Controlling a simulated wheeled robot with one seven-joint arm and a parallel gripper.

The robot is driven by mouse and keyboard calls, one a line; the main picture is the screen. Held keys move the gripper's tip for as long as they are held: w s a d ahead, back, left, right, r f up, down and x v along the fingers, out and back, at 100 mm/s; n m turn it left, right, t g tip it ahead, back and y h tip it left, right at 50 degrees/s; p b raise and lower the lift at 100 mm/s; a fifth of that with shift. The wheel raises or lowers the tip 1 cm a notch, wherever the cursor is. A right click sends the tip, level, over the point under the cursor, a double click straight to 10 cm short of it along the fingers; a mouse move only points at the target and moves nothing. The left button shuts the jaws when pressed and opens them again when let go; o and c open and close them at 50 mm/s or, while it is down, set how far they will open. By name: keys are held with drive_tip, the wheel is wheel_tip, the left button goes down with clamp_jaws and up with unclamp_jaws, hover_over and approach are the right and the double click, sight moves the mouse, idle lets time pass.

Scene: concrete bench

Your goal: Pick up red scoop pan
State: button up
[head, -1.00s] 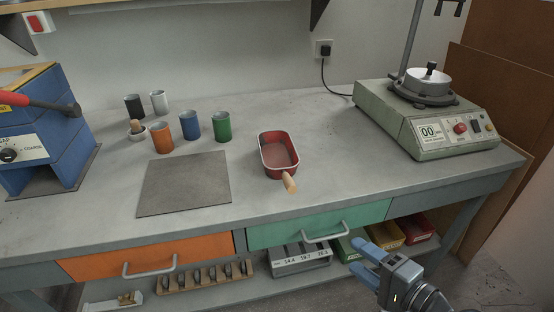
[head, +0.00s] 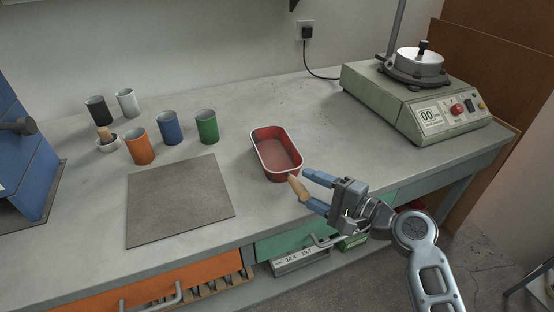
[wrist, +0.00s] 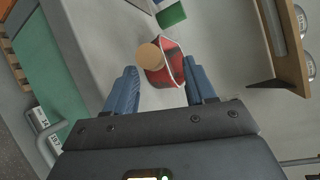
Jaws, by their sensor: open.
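The red scoop pan (head: 275,153) is a rounded rectangular pan with a pale rim. It sits on the bench, its wooden handle (head: 298,188) pointing toward the front edge. My gripper (head: 310,191) is open and empty, its blue fingers at the handle's end in the head view. In the wrist view, the handle's round end (wrist: 149,56) shows ahead, between the lines of the two open fingers (wrist: 162,88), with the red pan (wrist: 167,72) behind it. I cannot tell whether a finger touches the handle.
A grey mat (head: 180,200) lies left of the pan. Behind it stand an orange cup (head: 140,146), a blue cup (head: 171,128) and a green cup (head: 207,127). A green machine (head: 415,105) stands at right. A teal drawer (head: 290,240) is below the bench edge.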

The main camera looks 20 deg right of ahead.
sight(295, 183)
drive_tip(key=shift+f+x, duration=0.15)
drive_tip(key=shift+x, duration=1.05)
drive_tip(key=shift+f+x, duration=0.1)
drive_tip(key=shift+x, duration=1.05)
drive_tip(key=shift+c, duration=0.4)
clamp_jaws()
